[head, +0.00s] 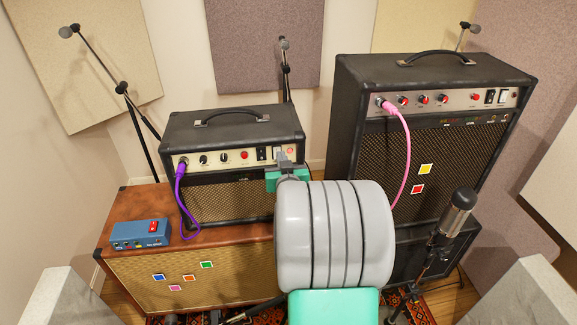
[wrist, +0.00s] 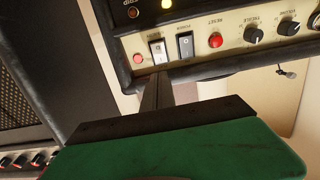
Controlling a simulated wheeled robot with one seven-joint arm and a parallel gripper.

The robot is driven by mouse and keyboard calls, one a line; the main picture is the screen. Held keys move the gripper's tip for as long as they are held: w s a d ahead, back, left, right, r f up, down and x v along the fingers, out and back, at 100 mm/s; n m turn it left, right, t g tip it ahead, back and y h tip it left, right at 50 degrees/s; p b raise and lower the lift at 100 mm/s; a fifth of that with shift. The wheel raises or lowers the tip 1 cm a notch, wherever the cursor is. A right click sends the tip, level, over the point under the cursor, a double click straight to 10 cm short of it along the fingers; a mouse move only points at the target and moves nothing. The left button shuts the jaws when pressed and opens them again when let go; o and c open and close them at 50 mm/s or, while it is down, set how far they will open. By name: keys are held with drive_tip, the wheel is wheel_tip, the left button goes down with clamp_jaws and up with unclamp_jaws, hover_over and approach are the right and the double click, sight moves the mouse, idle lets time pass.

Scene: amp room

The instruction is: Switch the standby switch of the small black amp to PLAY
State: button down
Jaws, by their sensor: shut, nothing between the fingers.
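The small black amp (head: 232,124) stands on a brown cabinet at the left in the head view. Its cream control panel (wrist: 200,50) appears turned around in the wrist view, with a white rocker switch (wrist: 157,50) beside a black rocker (wrist: 185,44) marked POWER. The white rocker's label is too small to read, and its setting is unclear. My gripper (wrist: 158,80) is shut and empty, its dark fingertips close to the white rocker at the panel's edge. I cannot tell whether they touch it. In the head view my arm hides the amp's lower right corner.
A larger black amp (head: 432,80) with a pink cable stands at the right. A purple cable (head: 181,200) hangs from the small amp's left. A blue pedal box (head: 140,233) sits on the brown cabinet (head: 230,238). A microphone (head: 455,212) on a stand is at the right.

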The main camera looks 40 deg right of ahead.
drive_tip(key=r+v, duration=0.1)
drive_tip(key=v, duration=0.8)
drive_tip(key=shift+w+r+b, duration=0.2)
drive_tip(key=shift+r+b, duration=0.15)
drive_tip(key=shift+b, duration=0.05)
drive_tip(key=shift+w, duration=0.1)
drive_tip(key=w+a+f+n+g+y, duration=0.1)
drive_tip(key=a+f+n+g+y, duration=0.15)
drive_tip(key=a, duration=0.55)
drive_tip(key=w+a+f+n+g+y, duration=0.15)
drive_tip(key=a+y, duration=0.25)
drive_tip(key=a, duration=0.4)
drive_tip(key=s+a+f+n+g+y, duration=0.1)
drive_tip(key=s+a+n+g+y, duration=0.1)
drive_tip(key=s+a+g, duration=0.4)
drive_tip(key=s+a, duration=0.5)
drive_tip(key=shift+s+a+f+n+g, duration=0.2)
drive_tip(key=shift+s+f+n+g, duration=0.1)
drive_tip(key=shift+s+f+n, duration=0.1)
drive_tip(key=c, duration=2.1)
unclamp_jaws()
drive_tip(key=shift+c, duration=0.2)
